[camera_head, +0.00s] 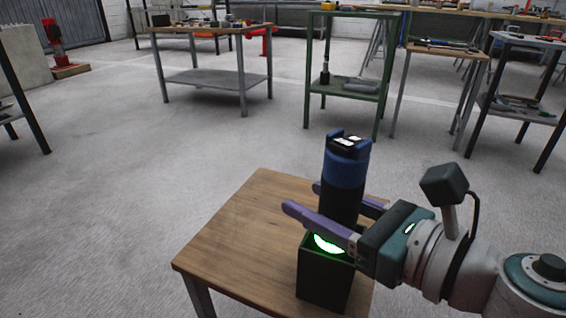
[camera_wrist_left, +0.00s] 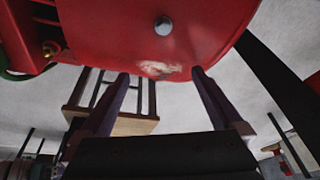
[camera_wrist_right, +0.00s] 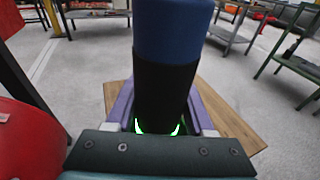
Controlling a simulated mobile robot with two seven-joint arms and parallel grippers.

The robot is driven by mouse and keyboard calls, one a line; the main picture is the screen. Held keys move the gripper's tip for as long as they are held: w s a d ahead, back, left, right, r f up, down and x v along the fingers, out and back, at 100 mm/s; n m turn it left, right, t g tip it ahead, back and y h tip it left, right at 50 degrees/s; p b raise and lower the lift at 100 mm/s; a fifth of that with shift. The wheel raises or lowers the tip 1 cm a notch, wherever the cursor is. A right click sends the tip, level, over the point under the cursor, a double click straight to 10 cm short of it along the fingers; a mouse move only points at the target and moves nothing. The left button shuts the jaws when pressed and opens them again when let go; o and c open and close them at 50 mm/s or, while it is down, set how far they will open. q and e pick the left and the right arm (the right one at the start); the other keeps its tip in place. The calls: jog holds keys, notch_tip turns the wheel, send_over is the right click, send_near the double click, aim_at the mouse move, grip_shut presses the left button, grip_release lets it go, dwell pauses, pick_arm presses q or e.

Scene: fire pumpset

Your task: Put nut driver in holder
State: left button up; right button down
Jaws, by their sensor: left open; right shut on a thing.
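The nut driver (camera_head: 345,180) is a thick upright cylinder with a blue top and black lower body. My right gripper (camera_head: 318,205) is shut on its black part, as the right wrist view (camera_wrist_right: 166,95) also shows. The holder (camera_head: 325,280) is a dark green open box on a small wooden table. The nut driver stands over the holder's opening, where a bright green glow shows; its lower end is hidden, so I cannot tell how deep it sits. My left gripper (camera_wrist_left: 160,85) is open and empty, below a red rounded body in the left wrist view; it is out of the head view.
The small wooden table (camera_head: 235,225) has bare room left of the holder. A red rounded object (camera_wrist_right: 25,140) is at the left edge of the right wrist view. Workbenches (camera_head: 210,60) and a green shelf stand (camera_head: 345,80) are farther back across open floor.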

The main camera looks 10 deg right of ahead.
pick_arm(q)
jog(key=shift+f, duration=0.1)
pick_arm(e)
jog(key=shift+c, duration=1.4)
grip_release()
jog(key=shift+f, duration=0.1)
